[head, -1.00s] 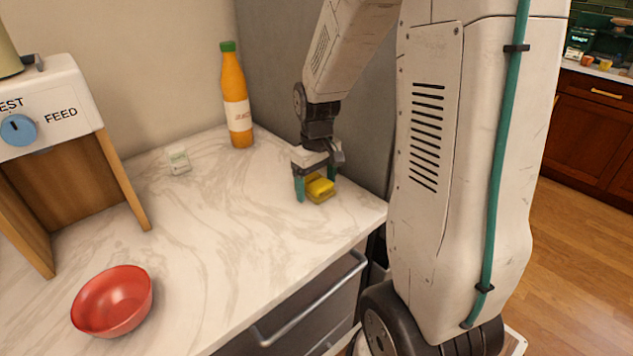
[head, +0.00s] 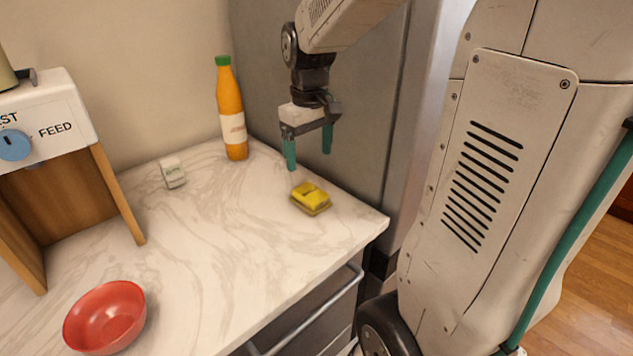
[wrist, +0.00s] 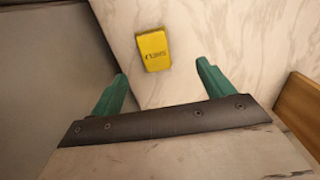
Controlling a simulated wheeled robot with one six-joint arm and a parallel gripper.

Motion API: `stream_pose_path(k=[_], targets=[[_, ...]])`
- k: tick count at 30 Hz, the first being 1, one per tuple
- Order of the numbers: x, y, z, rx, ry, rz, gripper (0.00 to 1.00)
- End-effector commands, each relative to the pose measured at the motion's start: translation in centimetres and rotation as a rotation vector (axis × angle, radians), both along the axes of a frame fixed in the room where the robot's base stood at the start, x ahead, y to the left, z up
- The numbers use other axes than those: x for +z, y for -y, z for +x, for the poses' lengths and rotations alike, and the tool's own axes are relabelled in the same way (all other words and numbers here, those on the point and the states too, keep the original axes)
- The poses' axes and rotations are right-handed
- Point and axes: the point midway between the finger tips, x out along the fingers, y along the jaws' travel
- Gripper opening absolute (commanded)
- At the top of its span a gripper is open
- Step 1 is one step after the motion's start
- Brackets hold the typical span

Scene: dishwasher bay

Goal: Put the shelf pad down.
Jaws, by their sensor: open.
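The shelf pad is a yellow block (head: 311,198) lying flat on the marble counter (head: 215,245), near its right end. In the wrist view the yellow pad (wrist: 153,49) has dark lettering on its top and lies beyond my fingertips. My gripper (head: 309,160) is open and empty, with its two green fingers pointing down. It hangs above the pad and a little behind it, with a clear gap between. The wrist view also shows my open gripper (wrist: 160,80) with nothing between the fingers.
An orange bottle (head: 231,110) with a green cap stands at the back by the grey panel. A small white box (head: 172,173) is left of it. A red bowl (head: 105,317) and a wooden-sided feed machine (head: 60,180) are at the left. The counter's middle is clear.

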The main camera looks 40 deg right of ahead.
Motion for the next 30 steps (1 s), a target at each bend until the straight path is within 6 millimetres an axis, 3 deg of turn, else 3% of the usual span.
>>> stream_pose_path(k=[4,9,15,21,30], targets=[[2.3,-4.8,-4.2,0.003,0.035,-0.009,0.80],[3.4,-9.6,-10.7,-0.008,0.071,-0.009,0.80],[2.8,-12.3,-16.3,-0.022,0.100,-0.002,0.80],[2.3,-12.9,-18.2,-0.031,0.107,0.001,0.80],[2.3,-12.9,-18.2,-0.032,0.107,0.001,0.80]])
